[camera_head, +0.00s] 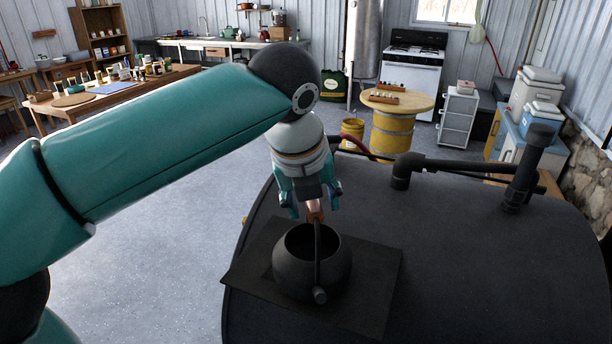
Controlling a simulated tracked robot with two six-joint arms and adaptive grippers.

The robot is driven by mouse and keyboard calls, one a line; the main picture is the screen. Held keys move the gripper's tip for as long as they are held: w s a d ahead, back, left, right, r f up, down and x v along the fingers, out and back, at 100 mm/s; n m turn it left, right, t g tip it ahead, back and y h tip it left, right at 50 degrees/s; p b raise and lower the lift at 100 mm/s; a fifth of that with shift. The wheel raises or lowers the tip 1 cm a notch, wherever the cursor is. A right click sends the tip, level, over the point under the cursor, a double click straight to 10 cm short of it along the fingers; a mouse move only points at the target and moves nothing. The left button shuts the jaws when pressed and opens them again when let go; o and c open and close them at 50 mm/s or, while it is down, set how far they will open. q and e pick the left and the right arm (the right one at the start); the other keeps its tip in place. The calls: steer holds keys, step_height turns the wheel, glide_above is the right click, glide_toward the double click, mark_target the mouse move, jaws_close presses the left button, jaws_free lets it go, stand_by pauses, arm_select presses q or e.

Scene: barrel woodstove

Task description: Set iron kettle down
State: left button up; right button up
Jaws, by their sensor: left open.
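The dark iron kettle (295,278), round with an open top, sits on a flat dark square plate (365,305) on top of the black barrel stove (470,250). Its handle (317,258) stands up over the opening, and the kettle looks upright. My left gripper (309,203) is open just above the back rim of the kettle, by the top of the handle. From this angle I cannot tell whether its fingers touch the handle. My right gripper is not in view.
Black pipes (440,165) run along the back of the stove top, with an upright pipe (526,165) at the right. The stove top right of the kettle is clear. A yellow drum table (395,125) stands behind the stove.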

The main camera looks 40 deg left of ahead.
arm_select(q)
steer(key=v, duration=1.1)
